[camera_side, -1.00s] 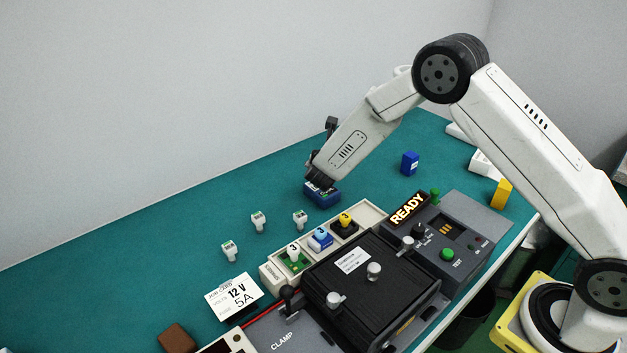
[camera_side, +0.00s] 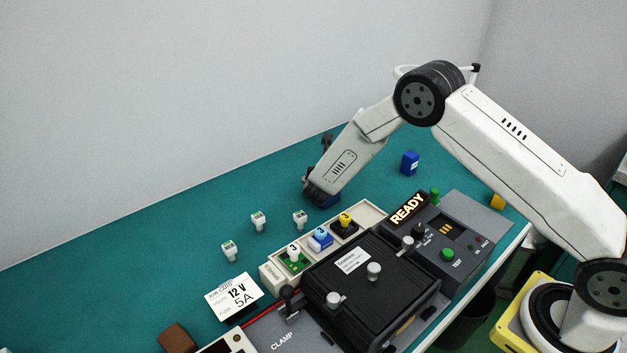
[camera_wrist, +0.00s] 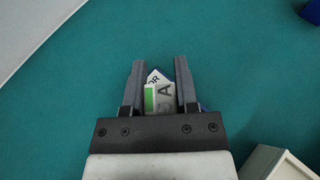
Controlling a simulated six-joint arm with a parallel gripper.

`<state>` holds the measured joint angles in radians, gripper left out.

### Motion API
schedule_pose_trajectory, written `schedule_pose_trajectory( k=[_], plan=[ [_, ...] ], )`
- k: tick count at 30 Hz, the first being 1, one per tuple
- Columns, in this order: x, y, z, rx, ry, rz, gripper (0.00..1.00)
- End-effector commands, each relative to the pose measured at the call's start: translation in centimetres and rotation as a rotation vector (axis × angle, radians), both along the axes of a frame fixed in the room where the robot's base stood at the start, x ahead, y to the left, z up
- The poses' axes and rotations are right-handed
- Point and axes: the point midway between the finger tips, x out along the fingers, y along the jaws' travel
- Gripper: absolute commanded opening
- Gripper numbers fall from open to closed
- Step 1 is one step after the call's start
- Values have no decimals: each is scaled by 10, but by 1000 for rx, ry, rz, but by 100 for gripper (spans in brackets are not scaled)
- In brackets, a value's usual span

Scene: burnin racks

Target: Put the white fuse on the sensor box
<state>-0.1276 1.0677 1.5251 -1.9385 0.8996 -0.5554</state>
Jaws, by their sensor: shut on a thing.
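My gripper (camera_side: 318,190) is low over the blue sensor box (camera_side: 333,203), most of which it hides in the side view. In the wrist view my gripper (camera_wrist: 160,62) is shut on the white fuse (camera_wrist: 165,93), which has a green stripe and a dark "A". The sensor box's white label, ending in "OR", shows just beyond the fuse, and a bit of its blue (camera_wrist: 203,107) shows beside the right finger. The fuse is over the box; I cannot tell if they touch. The fuse is hidden in the side view.
Several small white fuses (camera_side: 258,221) stand on the green table. A white rack (camera_side: 373,210) holds white, blue and yellow-topped parts beside a black fixture (camera_side: 390,292). A READY sign (camera_side: 408,209) is lit. A blue block (camera_side: 410,162) stands behind. The back left is clear.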

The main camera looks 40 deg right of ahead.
Motion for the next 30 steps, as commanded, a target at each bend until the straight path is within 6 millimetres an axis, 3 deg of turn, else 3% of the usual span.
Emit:
schedule_pose_trajectory(
  k=[11, 12, 14, 15, 30],
  plan=[
    [0, 0, -3, -1, -1, 0, 0],
    [0, 0, -2, 0, -1, 1, 50],
    [0, 0, -2, 0, -1, 1, 69],
    [0, 0, -2, -1, -1, 0, 72],
    [-2, 2, 2, 0, 0, 1, 72]
  ],
)
